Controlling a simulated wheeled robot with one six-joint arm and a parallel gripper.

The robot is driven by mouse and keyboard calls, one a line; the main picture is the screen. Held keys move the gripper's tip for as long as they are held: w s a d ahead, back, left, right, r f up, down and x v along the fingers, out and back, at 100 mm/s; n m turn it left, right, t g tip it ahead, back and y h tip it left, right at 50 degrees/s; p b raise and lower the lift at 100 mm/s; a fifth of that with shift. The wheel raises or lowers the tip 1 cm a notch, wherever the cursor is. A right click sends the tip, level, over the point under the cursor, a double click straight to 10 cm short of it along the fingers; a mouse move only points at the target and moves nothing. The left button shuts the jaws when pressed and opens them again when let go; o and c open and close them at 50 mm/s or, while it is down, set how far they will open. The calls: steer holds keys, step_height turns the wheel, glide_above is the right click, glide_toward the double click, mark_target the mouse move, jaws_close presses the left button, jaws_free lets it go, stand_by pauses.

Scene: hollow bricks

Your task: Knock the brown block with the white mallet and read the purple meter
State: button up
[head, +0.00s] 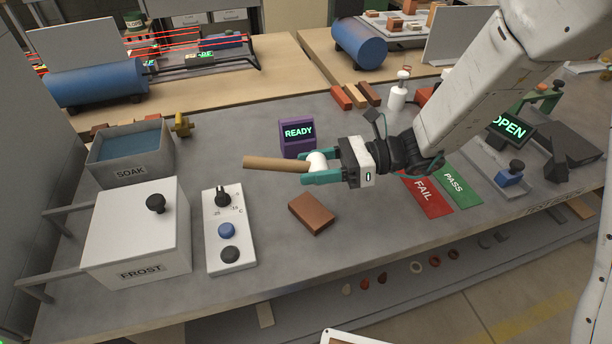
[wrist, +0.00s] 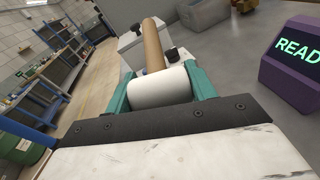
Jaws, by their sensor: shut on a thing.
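My gripper (head: 312,170) is shut on the white head of the mallet (head: 274,164), with a green finger on each side of it. The mallet's wooden handle points left in the head view and away from me in the wrist view (wrist: 153,45). The mallet is held above the table, apart from the brown block. The brown block (head: 312,214) lies flat on the grey table, below and in front of the gripper. The purple meter (head: 297,150) stands behind the gripper and shows READY in green; the wrist view also shows it (wrist: 290,75) at the right.
A white FROST box (head: 137,240), a SOAK basin (head: 130,172) and a control panel (head: 228,255) stand on the left. Red FAIL (head: 425,198) and green PASS (head: 456,186) pads lie to the right, near an OPEN display (head: 508,128). Bare table surrounds the block.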

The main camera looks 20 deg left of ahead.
mark_target(306, 210)
steer(key=s, duration=0.1)
steer(key=s+g, duration=0.1)
steer(key=s+n+g, duration=0.1)
steer(key=shift+a+h, duration=0.35)
steer(key=shift+h, duration=0.05)
steer(key=shift+s+f, duration=0.15)
steer(key=shift+s, duration=0.05)
steer(key=shift+f, duration=2.8)
steer(key=shift+f, duration=0.45)
steer(key=shift+r, duration=3.55)
steer(key=shift+a+f, duration=0.1)
